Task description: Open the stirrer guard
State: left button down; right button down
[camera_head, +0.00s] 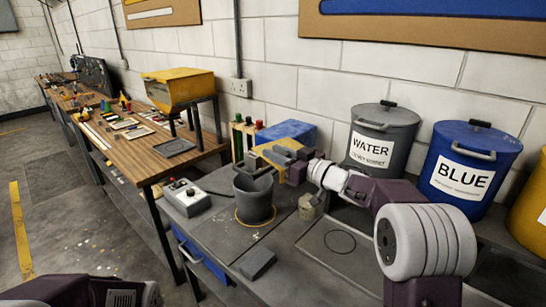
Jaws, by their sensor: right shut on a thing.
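A yellow and grey assembly (283,150), which appears to be the stirrer with its guard, stands at the back of the grey bench. A dark grey bucket (253,203) stands in front of it, inside a yellow ring marked on the bench. My right arm reaches in from the right. My right gripper (300,167) is at the right side of the assembly and is shut on a part of it, which seems to be the guard. The exact grip is small and partly hidden by my wrist. My left gripper is out of view; only part of my left arm shows at bottom left.
A grey control box (186,197) with buttons sits left of the bucket. A grey block (257,263) lies near the bench's front edge. A WATER drum (383,135) and a BLUE drum (469,166) stand at the right. A yellow hopper (178,88) stands on the wooden table.

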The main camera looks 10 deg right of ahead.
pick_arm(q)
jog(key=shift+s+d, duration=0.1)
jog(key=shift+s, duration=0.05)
pick_arm(e)
jog(key=shift+d+r, duration=0.1)
jog(key=shift+r, duration=0.1)
jog(key=c, duration=1.1)
grip_release()
jog(key=shift+c, duration=0.2)
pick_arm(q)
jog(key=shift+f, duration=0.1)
pick_arm(e)
jog(key=shift+f, duration=0.1)
